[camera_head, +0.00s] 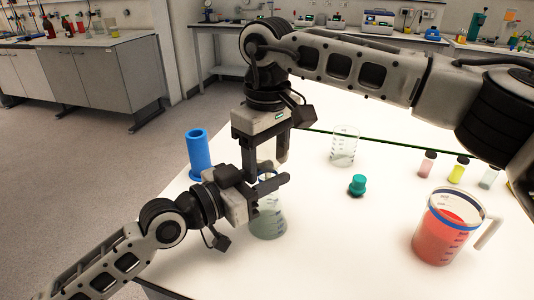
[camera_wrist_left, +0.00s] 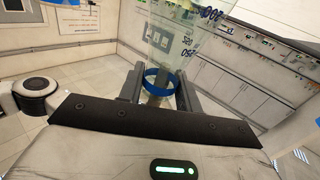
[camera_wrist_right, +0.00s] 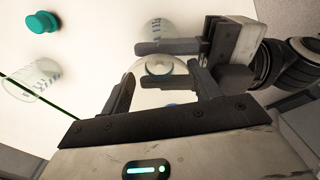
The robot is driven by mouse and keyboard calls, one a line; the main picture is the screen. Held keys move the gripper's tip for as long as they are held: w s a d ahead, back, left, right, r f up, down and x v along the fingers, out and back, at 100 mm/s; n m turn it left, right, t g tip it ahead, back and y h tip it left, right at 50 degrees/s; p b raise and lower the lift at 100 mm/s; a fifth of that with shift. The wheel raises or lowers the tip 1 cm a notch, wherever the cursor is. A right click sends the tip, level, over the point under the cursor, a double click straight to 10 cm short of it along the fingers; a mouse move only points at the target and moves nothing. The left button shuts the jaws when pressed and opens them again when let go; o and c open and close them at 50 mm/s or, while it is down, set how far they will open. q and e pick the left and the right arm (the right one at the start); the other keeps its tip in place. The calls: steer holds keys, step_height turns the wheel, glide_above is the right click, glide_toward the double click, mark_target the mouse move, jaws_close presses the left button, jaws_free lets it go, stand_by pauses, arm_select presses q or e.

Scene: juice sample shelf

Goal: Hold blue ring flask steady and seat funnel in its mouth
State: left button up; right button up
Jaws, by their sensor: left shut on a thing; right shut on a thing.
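The clear conical flask (camera_head: 268,222) stands on the white table in the head view. My left gripper (camera_head: 270,187) is shut around its neck from the left. In the left wrist view its blue ring (camera_wrist_left: 160,80) lies between the fingers of my left gripper (camera_wrist_left: 160,90). My right gripper (camera_head: 265,160) points down from above, directly over the flask. In the right wrist view it is shut on a translucent funnel (camera_wrist_right: 158,70), close to the left gripper's fingers. The arms hide most of the funnel and the flask mouth, so I cannot tell whether the funnel sits inside it.
A blue cylinder (camera_head: 198,155) stands left of the flask. To the right are a glass beaker (camera_head: 344,145), a teal stopper (camera_head: 357,186) and a jug of red liquid (camera_head: 445,232). Several small vials (camera_head: 458,169) stand farther right. The front middle of the table is clear.

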steer(key=o, duration=1)
steer(key=shift+o, duration=0.2)
steer(key=shift+r, duration=0.1)
step_height(320, 180, up, 12)
steer(key=shift+d+f, duration=0.1)
